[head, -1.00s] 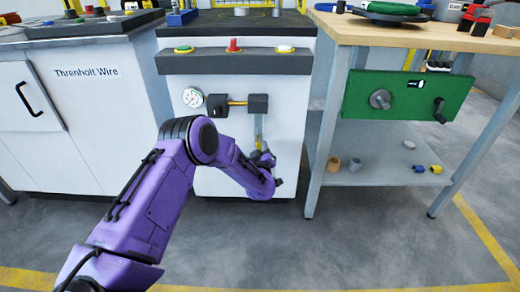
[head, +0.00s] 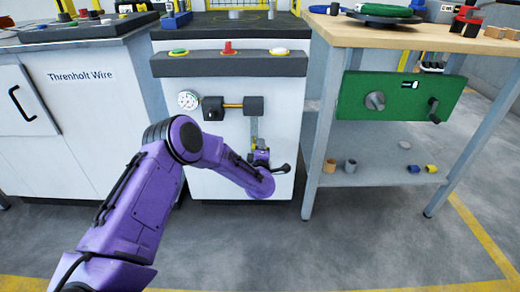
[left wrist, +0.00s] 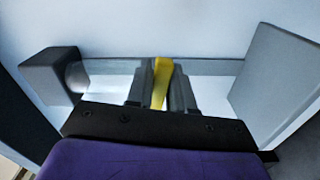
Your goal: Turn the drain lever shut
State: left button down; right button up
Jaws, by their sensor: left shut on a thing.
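A yellow lever (left wrist: 160,82) stands between the two grey fingers of my left gripper (left wrist: 160,88) in the left wrist view. The fingers are shut on it. In the head view my left gripper (head: 261,158) is low on the front of the white cabinet (head: 215,150), at the foot of a narrow upright grey strip (head: 254,128). My wrist hides most of the lever there, so its exact angle cannot be told. My right gripper is in neither view.
Above the gripper, a brass rod joins two dark blocks (head: 254,105) beside a round gauge (head: 188,99). In the wrist view a dark block (left wrist: 50,75) and a grey block (left wrist: 280,75) flank the fingers. A workbench leg (head: 313,170) stands to the right.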

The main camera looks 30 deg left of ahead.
pick_arm(q)
jog(key=shift+d+n, duration=0.1)
jog(key=shift+n, duration=0.3)
jog(key=c, duration=1.1)
grip_release()
